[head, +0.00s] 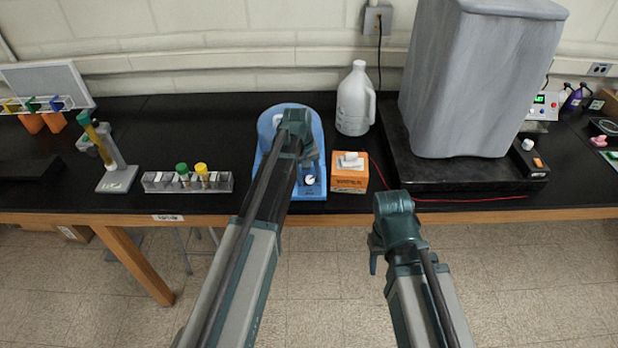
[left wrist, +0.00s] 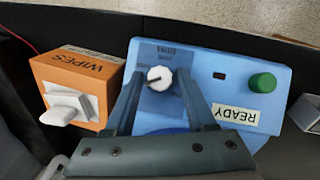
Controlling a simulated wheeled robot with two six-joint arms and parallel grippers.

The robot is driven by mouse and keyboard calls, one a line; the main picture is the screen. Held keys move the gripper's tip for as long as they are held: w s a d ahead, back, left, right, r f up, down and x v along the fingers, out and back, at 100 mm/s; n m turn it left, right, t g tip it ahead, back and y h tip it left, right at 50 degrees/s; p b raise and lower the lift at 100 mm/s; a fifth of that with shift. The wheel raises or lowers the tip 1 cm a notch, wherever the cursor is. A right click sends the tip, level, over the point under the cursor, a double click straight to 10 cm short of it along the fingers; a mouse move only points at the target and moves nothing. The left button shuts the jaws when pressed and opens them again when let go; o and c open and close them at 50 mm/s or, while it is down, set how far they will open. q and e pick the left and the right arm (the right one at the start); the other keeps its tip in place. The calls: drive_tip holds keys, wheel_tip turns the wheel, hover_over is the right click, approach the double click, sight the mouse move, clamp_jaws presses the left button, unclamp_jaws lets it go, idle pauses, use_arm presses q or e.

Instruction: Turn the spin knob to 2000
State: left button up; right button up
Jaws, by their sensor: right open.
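The spin knob (left wrist: 159,78) is a round white dial with a dark pointer line, on the front panel of a blue device (left wrist: 225,80). In the head view the knob (head: 309,180) shows at the front of the blue device (head: 313,107), partly covered by my left arm. My left gripper (left wrist: 162,80) is open, with one finger to each side of the knob. Gaps show between fingers and knob, so I see no contact. Printing by the knob is too small to read. My right gripper (head: 374,256) is open and empty, in front of the table edge.
An orange wipes box (head: 349,180) stands close to the right of the device. A green button (left wrist: 262,83) and a READY label (left wrist: 234,115) are on its panel. A tube rack (head: 187,182) stands left, a grey jug (head: 355,100) behind. A red cable lies right.

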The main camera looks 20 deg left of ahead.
use_arm(q)
clamp_jaws()
